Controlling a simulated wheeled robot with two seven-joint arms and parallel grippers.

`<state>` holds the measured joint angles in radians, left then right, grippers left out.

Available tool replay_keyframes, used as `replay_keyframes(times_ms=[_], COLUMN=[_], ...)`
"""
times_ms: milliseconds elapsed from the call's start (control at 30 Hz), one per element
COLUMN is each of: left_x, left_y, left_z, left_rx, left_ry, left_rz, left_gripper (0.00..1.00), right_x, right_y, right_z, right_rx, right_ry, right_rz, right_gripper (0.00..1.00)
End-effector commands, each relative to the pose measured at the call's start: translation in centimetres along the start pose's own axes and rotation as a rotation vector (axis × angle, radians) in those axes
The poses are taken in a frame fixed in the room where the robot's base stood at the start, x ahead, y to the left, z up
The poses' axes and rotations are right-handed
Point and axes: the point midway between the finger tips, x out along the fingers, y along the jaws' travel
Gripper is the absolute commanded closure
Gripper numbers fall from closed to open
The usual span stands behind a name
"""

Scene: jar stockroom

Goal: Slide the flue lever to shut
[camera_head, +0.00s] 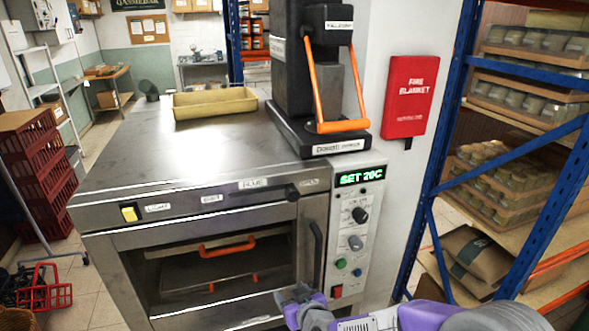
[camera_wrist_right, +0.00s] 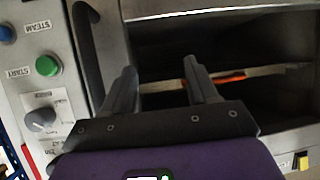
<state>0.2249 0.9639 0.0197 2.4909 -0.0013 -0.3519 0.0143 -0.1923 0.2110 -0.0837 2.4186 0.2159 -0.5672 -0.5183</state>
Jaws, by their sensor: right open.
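The flue lever (camera_head: 292,192) is a dark knob on a slot along the oven's (camera_head: 200,220) upper front strip. It sits at the slot's right end, by the label that appears to read OPEN. A label at the slot's left end appears to read SHUT, and FLUE is marked between. My right gripper (camera_head: 300,296) is low in front of the oven door, below the lever and apart from it. In the right wrist view its two fingers (camera_wrist_right: 160,70) are spread with nothing between them. I cannot make out the lever in that view. My left gripper is not in view.
The door handle (camera_head: 317,255) stands right of the door window, close to my right gripper. The control panel (camera_head: 357,230) with knobs and buttons is further right. A yellow tray (camera_head: 215,104) and a dark machine with an orange handle (camera_head: 343,126) stand on the oven top.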

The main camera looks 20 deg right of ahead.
Motion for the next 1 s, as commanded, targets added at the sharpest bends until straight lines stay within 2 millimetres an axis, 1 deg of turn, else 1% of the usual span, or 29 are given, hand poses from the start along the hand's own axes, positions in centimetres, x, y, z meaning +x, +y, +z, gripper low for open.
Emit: replay_keyframes(times_ms=[33,67,100,200,300,400,467,567,833,1000], left_x=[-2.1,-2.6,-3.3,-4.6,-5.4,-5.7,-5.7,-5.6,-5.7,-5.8], left_y=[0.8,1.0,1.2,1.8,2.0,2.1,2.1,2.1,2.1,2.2], left_z=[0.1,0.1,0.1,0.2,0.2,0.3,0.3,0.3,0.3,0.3], left_rx=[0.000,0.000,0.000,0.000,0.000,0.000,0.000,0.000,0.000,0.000], left_ry=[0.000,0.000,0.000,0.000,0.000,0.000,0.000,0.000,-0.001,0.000], left_rz=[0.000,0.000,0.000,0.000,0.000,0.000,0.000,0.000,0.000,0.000], left_gripper=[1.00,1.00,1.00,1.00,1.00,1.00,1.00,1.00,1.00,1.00], right_x=[-2.8,-4.0,-5.7,-9.4,-12.0,-13.3,-13.4,-12.5,-8.9,-7.4], right_y=[0.4,0.6,0.9,1.7,2.2,2.5,2.7,2.8,3.1,3.3], right_z=[-6.0,-8.4,-11.4,-17.0,-20.3,-21.9,-22.3,-22.7,-24.5,-25.3], right_rx=[-0.028,-0.043,-0.061,-0.088,-0.102,-0.109,-0.110,-0.111,-0.112,-0.111], right_ry=[0.102,0.152,0.215,0.338,0.415,0.455,0.464,0.464,0.463,0.463], right_rz=[0.019,0.030,0.046,0.084,0.110,0.125,0.129,0.131,0.130,0.129], right_gripper=[0.41,0.41,0.41,0.41,0.41,0.41,0.41,0.41,0.41,0.41])
